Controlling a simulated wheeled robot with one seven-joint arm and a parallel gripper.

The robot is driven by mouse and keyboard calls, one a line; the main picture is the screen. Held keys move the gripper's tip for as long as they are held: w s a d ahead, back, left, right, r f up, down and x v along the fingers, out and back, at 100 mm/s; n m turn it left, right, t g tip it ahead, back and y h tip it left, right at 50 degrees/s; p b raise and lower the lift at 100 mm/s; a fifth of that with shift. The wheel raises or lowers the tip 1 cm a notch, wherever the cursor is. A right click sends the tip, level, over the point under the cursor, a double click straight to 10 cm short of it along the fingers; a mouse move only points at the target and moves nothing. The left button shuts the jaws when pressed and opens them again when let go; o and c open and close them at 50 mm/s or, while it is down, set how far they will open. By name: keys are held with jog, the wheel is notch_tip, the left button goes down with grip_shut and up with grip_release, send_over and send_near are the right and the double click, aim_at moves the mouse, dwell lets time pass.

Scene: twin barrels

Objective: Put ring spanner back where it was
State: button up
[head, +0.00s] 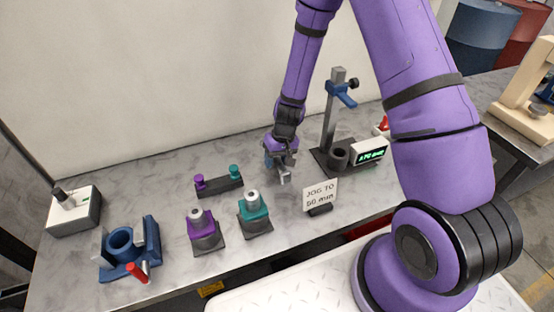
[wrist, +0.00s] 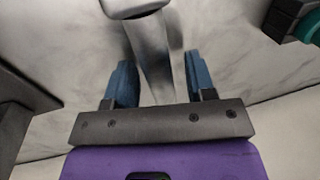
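My gripper (head: 279,162) is over the back middle of the bench, left of the post stand. In the wrist view my gripper (wrist: 160,85) has its two blue fingers spread apart. The grey metal spanner (wrist: 154,50) runs between them, its rounded end at the top edge of that view, with a gap visible beside the right finger. In the head view a grey metal piece, apparently the spanner (head: 285,177), shows just below the fingers. Its other end is hidden by my gripper, and I cannot tell whether it rests on the bench.
The post stand (head: 331,120) with a green display (head: 369,151) is close on the right. A "JOG TO 60 mm" sign (head: 320,194) stands in front. Purple (head: 205,231) and teal (head: 254,213) units, a dark rack (head: 219,186) and a blue vise-like fixture (head: 128,246) are left.

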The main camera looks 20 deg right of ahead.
jog(key=shift+r, duration=0.1)
jog(key=s+d+r+t, duration=0.1)
jog(key=s+r, duration=0.1)
jog(key=r, duration=1)
jog(key=s+d+r, duration=0.1)
jog(key=d+r, duration=0.1)
jog(key=r, duration=1)
jog(key=s+d+r+t+h, duration=0.1)
jog(key=s+d+r+t, duration=0.1)
jog(key=s+r, duration=0.7)
jog(key=s+d+r+t+h, duration=0.1)
jog(key=s+d+r+t, duration=0.1)
jog(key=s+r, duration=0.8)
jog(key=s, duration=0.4)
